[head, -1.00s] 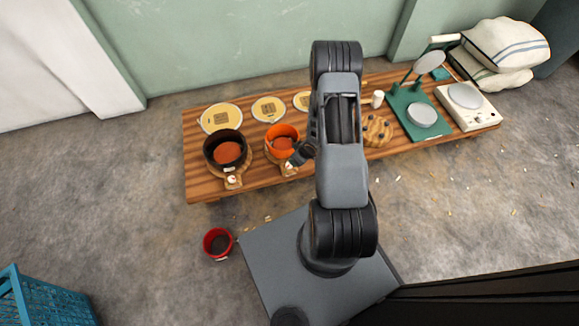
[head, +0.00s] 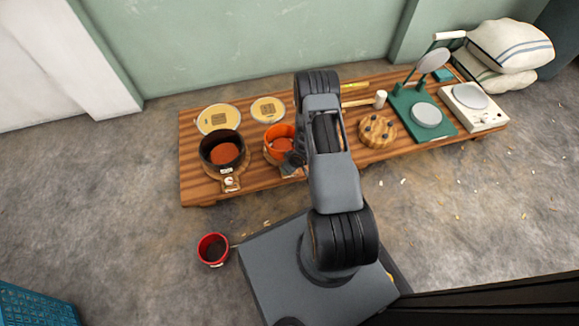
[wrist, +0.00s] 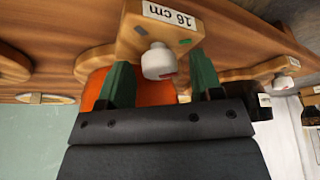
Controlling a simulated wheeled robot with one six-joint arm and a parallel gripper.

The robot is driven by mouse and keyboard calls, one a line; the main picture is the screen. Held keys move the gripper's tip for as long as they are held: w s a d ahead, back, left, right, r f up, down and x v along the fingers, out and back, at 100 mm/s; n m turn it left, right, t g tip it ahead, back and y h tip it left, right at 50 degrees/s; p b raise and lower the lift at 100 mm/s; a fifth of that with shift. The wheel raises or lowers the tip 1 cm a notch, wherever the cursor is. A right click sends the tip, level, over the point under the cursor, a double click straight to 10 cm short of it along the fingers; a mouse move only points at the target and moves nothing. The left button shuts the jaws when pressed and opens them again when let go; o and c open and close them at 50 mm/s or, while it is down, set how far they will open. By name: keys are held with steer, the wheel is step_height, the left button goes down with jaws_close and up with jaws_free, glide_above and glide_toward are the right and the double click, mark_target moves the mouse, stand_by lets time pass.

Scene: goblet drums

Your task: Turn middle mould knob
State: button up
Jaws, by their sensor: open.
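The orange mould (head: 276,146) sits on a wooden base on the low bench; it shows partly behind my gripper in the wrist view (wrist: 155,93). Its white knob (wrist: 158,63) with a small red mark stands out from a wooden block labelled "16 cm" (wrist: 165,22). My gripper (wrist: 161,78) is open, with one green finger on each side of the knob and visible gaps between. I cannot tell how deep the knob sits between the fingers. In the head view my gripper (head: 291,160) is at the orange mould's front right, and the knob is mostly hidden.
A black mould (head: 222,150) with its own white knob (head: 230,183) stands to the left. Yellow discs (head: 218,119) lie behind. A red pot (head: 213,249) is on the floor.

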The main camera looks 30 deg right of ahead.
steer(key=c, duration=0.9)
steer(key=shift+f+m+b, duration=0.1)
steer(key=shift+m+b, duration=0.25)
steer(key=shift+m, duration=0.15)
steer(key=shift+m+h+b, duration=0.5)
steer(key=shift+m+h, duration=0.1)
steer(key=shift+m, duration=0.5)
steer(key=o, duration=0.9)
steer(key=shift+r, duration=0.2)
steer(key=p+v, duration=0.6)
steer(key=v, duration=0.7)
steer(key=shift+s+r, duration=0.25)
steer(key=shift+s, duration=0.05)
